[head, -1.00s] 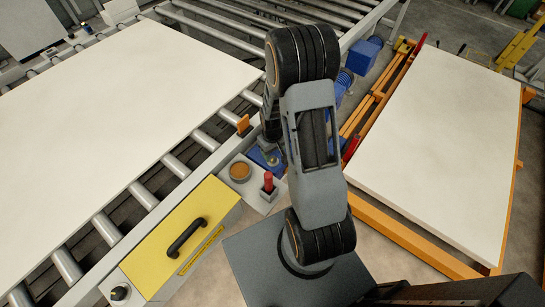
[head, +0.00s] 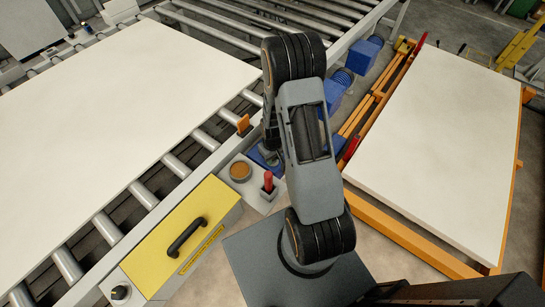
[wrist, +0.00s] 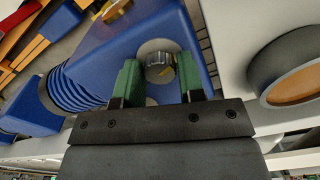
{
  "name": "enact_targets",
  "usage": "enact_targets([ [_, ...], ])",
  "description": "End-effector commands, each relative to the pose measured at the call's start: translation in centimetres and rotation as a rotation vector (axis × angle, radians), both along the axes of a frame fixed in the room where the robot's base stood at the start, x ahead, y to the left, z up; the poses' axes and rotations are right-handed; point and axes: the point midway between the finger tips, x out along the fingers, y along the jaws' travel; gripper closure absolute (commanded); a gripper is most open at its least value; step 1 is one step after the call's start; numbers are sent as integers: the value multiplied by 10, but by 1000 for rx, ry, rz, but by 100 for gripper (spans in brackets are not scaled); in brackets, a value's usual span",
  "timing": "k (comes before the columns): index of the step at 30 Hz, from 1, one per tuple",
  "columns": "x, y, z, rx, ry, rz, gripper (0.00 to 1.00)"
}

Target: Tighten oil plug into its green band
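The oil plug (wrist: 158,70) is a grey knurled cap with a yellow mark, seen in the wrist view on a round pale seat on a blue housing (wrist: 110,50). My gripper (wrist: 158,60) has two green-padded fingers, one on each side of the plug in the picture. Gaps show between the fingers and the plug, so it is open and not gripping. I cannot tell whether the fingertips reach the plug's depth. I cannot make out a green band at the plug. In the head view my arm hides the plug and most of the gripper.
An amber round button (head: 240,171) and a red-topped lever (head: 268,182) stand close left of my arm. A grey ring with an amber face (wrist: 297,75) is at the right in the wrist view. A yellow cover with a black handle (head: 186,237) and conveyor rollers lie left.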

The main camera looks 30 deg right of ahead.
Motion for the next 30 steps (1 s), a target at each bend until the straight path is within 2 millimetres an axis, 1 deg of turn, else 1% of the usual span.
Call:
enact_targets([
  [1,0,0,0,0,0,0,69],
  [6,0,0,0,0,0,0,85],
  [8,0,0,0,0,0,0,91],
  [9,0,0,0,0,0,0,92],
  [17,0,0,-1,0,0,-52,92],
  [30,0,0,-1,0,0,-348,92],
])
